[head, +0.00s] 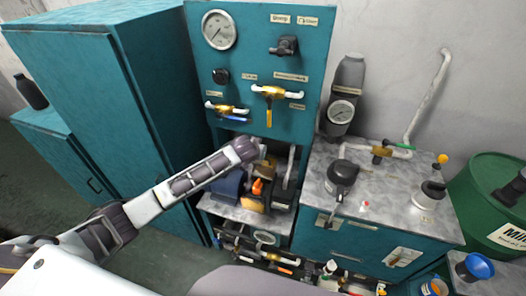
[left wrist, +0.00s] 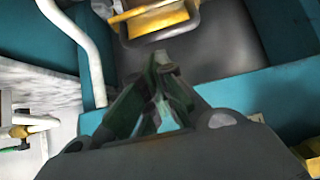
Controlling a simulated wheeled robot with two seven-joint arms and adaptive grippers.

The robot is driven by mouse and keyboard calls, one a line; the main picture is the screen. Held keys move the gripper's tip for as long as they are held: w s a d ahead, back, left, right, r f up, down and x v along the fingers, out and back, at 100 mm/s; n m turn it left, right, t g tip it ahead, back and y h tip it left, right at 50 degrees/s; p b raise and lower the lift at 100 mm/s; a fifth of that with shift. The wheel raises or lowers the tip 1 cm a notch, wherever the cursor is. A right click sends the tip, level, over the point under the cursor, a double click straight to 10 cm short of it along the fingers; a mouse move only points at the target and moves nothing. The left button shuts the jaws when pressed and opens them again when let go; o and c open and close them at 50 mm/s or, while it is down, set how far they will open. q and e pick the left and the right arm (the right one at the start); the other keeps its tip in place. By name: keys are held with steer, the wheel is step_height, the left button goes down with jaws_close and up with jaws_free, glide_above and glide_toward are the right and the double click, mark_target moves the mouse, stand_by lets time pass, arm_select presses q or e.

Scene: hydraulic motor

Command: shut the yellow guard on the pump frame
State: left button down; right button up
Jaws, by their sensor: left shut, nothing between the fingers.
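The teal pump frame (head: 258,70) stands at the centre of the head view, with a dark motor and pump (head: 230,183) in its opening. A dull yellow part (head: 254,204), perhaps the guard, shows low in the opening beside an orange piece. My left arm reaches in from the lower left and ends in front of the opening, partly hiding it. In the left wrist view my left gripper (left wrist: 162,75) is shut and empty, its fingertips in front of a dark grey surface. A yellow part (left wrist: 158,20) lies beyond them; contact cannot be told. My right gripper is out of view.
A teal cabinet (head: 70,65) stands left of the frame. To the right is a grey-topped bench (head: 390,195) with white pipes and a dark pot, then a green barrel (head: 490,220). Brass-and-white valves (head: 275,92) stick out above the opening. Several tools lie below it.

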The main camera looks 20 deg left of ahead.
mark_target(263, 163)
arm_select(q)
steer(key=shift+x, duration=1.35)
steer(key=shift+w+f, duration=0.35)
steer(key=shift+w, duration=0.1)
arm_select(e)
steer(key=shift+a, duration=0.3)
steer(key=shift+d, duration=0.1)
